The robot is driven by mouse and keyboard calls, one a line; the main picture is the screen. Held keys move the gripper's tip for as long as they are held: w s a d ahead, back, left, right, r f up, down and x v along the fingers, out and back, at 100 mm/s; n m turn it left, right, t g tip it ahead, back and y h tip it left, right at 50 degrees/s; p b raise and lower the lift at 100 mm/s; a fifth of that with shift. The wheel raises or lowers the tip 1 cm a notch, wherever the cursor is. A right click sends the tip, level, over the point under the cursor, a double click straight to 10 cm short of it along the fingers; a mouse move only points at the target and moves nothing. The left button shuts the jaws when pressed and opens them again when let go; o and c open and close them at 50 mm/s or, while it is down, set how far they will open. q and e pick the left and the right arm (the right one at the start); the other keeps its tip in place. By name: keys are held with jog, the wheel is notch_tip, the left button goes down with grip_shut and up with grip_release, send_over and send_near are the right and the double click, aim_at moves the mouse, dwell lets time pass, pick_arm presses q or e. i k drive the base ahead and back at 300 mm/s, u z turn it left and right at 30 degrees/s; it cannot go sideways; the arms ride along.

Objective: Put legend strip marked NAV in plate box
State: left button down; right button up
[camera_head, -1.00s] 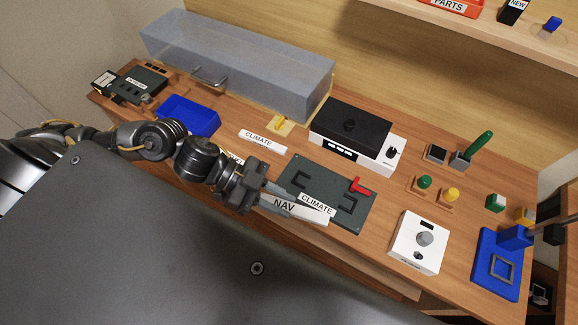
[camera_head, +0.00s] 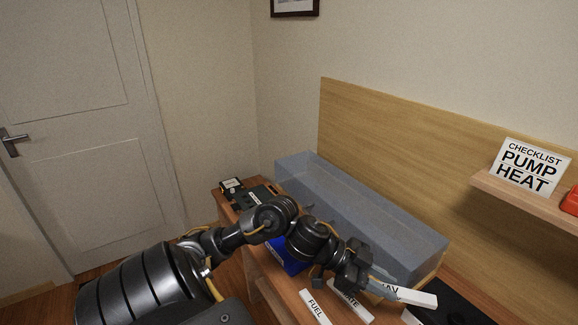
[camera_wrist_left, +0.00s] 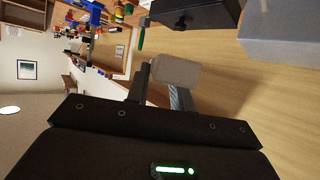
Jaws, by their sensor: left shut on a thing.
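My left gripper (camera_head: 378,284) is shut on the white NAV strip (camera_head: 412,295) and holds it above the bench. The strip sticks out to the right of the fingers, and its first letter is partly covered. In the left wrist view, the pale strip end (camera_wrist_left: 174,72) sits between the two fingers (camera_wrist_left: 160,90). A blue open box (camera_head: 293,262), which may be the plate box, is on the bench left of the gripper, partly hidden behind my left arm. My right gripper is not in view.
A translucent grey cover (camera_head: 350,215) stands along the back, close behind my left arm. A FUEL strip (camera_head: 315,308) and another strip ending in "ATE" (camera_head: 352,304) lie in front. A dark device (camera_head: 256,196) sits at the far left end. A shelf (camera_head: 520,205) juts out at right.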

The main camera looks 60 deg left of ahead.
aim_at(287, 252)
jog(key=k, duration=0.45)
jog(key=u, duration=2.35)
jog(key=i, duration=1.7)
jog(key=z, duration=2.3)
